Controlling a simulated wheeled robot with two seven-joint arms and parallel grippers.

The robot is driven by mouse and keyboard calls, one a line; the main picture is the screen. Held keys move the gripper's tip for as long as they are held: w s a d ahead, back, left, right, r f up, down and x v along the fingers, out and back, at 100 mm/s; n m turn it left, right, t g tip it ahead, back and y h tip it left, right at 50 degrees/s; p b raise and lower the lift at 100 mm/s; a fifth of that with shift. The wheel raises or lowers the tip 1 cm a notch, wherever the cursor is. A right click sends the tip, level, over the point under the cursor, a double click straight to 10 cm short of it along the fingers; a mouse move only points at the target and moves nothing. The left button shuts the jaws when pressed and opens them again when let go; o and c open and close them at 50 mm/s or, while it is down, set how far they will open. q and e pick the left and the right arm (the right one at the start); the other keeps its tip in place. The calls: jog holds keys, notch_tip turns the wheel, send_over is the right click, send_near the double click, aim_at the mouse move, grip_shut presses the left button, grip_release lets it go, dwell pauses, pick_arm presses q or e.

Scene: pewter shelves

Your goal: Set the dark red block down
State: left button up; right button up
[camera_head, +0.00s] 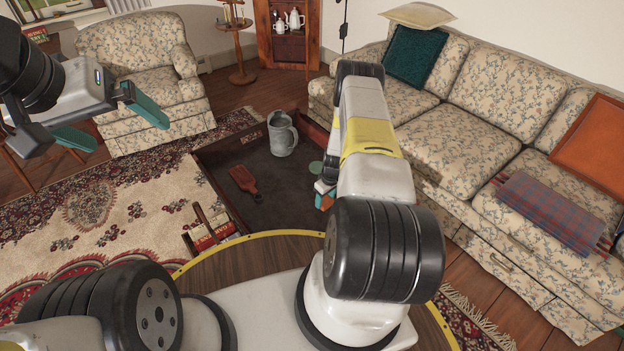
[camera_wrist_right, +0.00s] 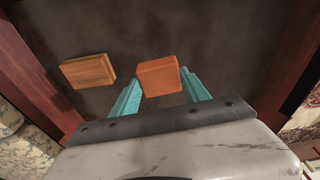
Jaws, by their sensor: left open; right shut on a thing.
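My right gripper (camera_wrist_right: 168,92) is shut on an orange-red block (camera_wrist_right: 158,77), which sits between its teal fingertips over the dark table top. How far it is above the surface is hard to tell. No other block of a darker red shows. In the head view, my right arm hides most of this gripper; a bit of teal finger and orange (camera_head: 325,201) shows beside it. My left gripper (camera_head: 112,122) is open and empty at the upper left, above the rug, away from the table.
The low table (camera_head: 210,165) has a raised wooden rim. On it are a grey mug (camera_head: 282,134), a dark red brush-like object (camera_head: 243,181) and a pale green disc (camera_head: 316,167). A yellow-orange block (camera_wrist_right: 88,72) lies left of the held one. The sofa (camera_head: 450,140) is close on the right.

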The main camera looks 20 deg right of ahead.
jog(key=s+a+r+m, duration=0.2)
jog(key=a+r, duration=0.1)
jog(key=r, duration=0.7)
jog(key=s+a+r+m+h, duration=0.1)
jog(key=s+a+r+m, duration=0.1)
jog(key=r, duration=0.8)
jog(key=s+a+r+m, duration=0.1)
jog(key=s+a+r, duration=0.15)
jog(key=r, duration=0.75)
jog(key=s+d+f+m, duration=0.3)
jog(key=d+f+m, duration=0.1)
jog(key=d+f, duration=0.7)
jog(key=s+d+f+m, duration=0.3)
jog(key=s+d+f, duration=0.1)
jog(key=d+f, duration=0.65)
jog(key=s+d+f+m, duration=0.2)
jog(key=s+d+f, duration=0.1)
jog(key=s+f, duration=0.4)
jog(key=s+d+f+m+h, duration=0.1)
jog(key=s+d+f, duration=0.3)
jog(key=f, duration=0.5)
jog(key=s+d+f+m+g, duration=0.1)
jog(key=s+d+f+m, duration=0.2)
jog(key=s+f, duration=0.5)
jog(key=shift+s+d+m+h, duration=0.25)
jog(key=shift+s+m, duration=0.25)
jog(key=shift+s, duration=0.3)
jog(key=shift+f, duration=2.15)
